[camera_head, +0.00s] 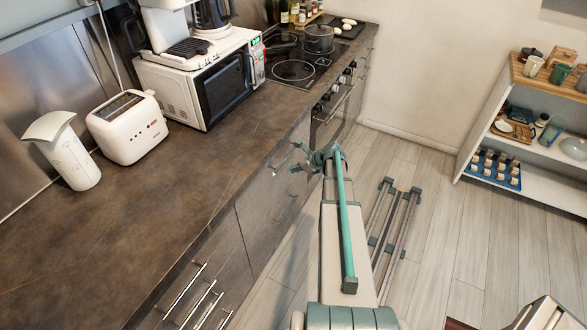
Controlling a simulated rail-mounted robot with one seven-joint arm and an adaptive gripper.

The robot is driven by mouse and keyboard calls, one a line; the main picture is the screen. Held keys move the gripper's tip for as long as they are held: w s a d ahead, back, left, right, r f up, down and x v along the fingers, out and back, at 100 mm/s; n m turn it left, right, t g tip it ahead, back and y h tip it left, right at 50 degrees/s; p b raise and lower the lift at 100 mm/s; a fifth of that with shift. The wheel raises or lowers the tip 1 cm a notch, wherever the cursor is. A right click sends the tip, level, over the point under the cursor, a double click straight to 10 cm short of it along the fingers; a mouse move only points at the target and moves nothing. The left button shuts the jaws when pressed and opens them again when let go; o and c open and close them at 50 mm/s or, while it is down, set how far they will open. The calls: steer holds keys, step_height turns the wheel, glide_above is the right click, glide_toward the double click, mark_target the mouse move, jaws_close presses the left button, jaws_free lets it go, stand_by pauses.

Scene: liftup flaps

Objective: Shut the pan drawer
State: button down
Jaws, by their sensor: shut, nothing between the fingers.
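My gripper (312,160) is shut with nothing in it, beside the dark cabinet fronts below the counter. My arm reaches out to it from the bottom of the view and hides part of the fronts. Drawer fronts with bar handles (286,204) lie just left of my gripper, between the oven and the nearer cabinets. Which of them is the pan drawer I cannot tell. No front clearly stands out from the cabinet line. Whether my gripper touches a front or handle is too small to tell.
A pot (319,38) stands on the hob (293,72), above the oven (330,105). Open shelves (535,125) stand at right.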

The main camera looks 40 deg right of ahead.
steer(key=s+d+f+b+v, duration=0.1)
steer(key=f+b+v, duration=0.1)
steer(key=v, duration=1)
steer(key=s+a+f+n+g, duration=0.1)
steer(key=s+f+n+g, duration=0.2)
steer(key=n, duration=0.4)
steer(key=s+a+f+n+g, duration=0.2)
steer(key=s+a+f+n, duration=0.45)
steer(key=a, duration=0.25)
steer(key=s+a+f+n+g, duration=0.3)
steer(key=s+a+f+n, duration=0.25)
steer(key=a+f, duration=0.35)
steer(key=s+a+f+n+g+h, duration=0.2)
steer(key=s+a+f+n+g, duration=0.1)
steer(key=s+a, duration=0.7)
steer(key=s+a+f+n+g+h, duration=0.1)
steer(key=s+a+f+n+g, duration=0.2)
steer(key=s+a+f+n, duration=0.2)
steer(key=s+a+n, duration=0.3)
steer(key=s+a, duration=0.1)
steer(key=s, duration=0.3)
steer(key=shift+a+f+g+h, duration=0.3)
steer(key=shift+a+g+h, duration=0.1)
steer(key=shift+s, duration=0.1)
